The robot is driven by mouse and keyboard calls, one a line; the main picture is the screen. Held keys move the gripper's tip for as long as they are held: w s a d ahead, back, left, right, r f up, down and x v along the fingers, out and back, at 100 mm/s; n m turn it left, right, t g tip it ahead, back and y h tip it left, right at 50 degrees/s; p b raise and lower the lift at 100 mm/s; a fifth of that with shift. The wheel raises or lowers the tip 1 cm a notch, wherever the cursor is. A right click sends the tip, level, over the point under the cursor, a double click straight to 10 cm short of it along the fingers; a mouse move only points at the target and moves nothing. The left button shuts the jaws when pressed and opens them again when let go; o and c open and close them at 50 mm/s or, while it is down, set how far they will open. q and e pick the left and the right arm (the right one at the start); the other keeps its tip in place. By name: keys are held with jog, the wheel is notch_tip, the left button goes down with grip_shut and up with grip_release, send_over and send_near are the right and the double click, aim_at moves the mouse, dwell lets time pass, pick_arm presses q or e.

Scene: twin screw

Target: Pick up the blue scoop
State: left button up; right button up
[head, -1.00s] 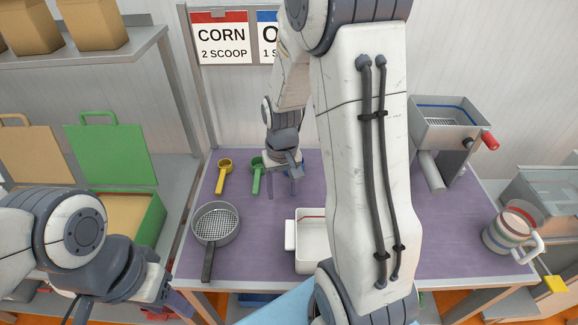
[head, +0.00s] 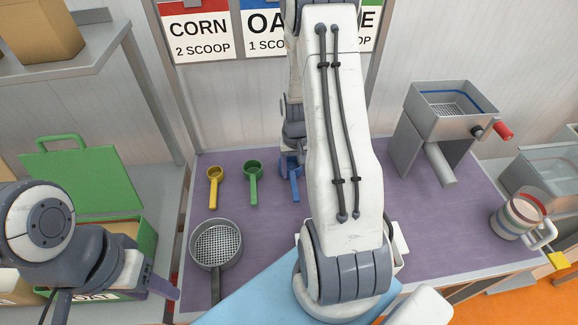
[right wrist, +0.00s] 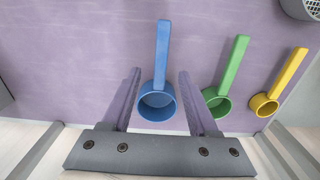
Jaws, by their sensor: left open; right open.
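The blue scoop (head: 295,188) lies on the purple mat to the right of the green scoop (head: 253,182) and the yellow scoop (head: 214,183). My right gripper (head: 292,160) is over its cup, which it partly hides in the head view. In the right wrist view the blue scoop (right wrist: 158,100) shows between the two spread fingers of my right gripper (right wrist: 158,85), with a gap on each side. Its handle points away from the gripper's base. My left gripper (head: 165,290) is open and empty at the lower left, away from the scoops.
A sieve (head: 216,243) lies in front of the scoops. A white container (head: 399,250) is mostly hidden behind my right arm. A metal hopper (head: 445,112) and a striped jug (head: 520,216) stand at the right. A green-lidded box (head: 84,177) stands left.

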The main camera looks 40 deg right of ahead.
aim_at(294, 185)
jog(key=shift+w+a+f, duration=0.15)
jog(key=shift+f, duration=0.3)
jog(key=shift+w+a+f, duration=0.1)
jog(key=shift+a+f, duration=0.05)
jog(key=shift+f, duration=0.25)
jog(key=shift+s+f+p, duration=0.15)
jog(key=shift+f+p, duration=0.25)
jog(key=shift+f, duration=0.15)
jog(key=f, duration=0.2)
jog(key=f+p, duration=0.1)
jog(key=shift+s+d+f, duration=0.1)
jog(key=shift+s+f, duration=0.05)
jog(key=shift+s, duration=0.1)
jog(key=shift+f, duration=0.5)
grip_shut()
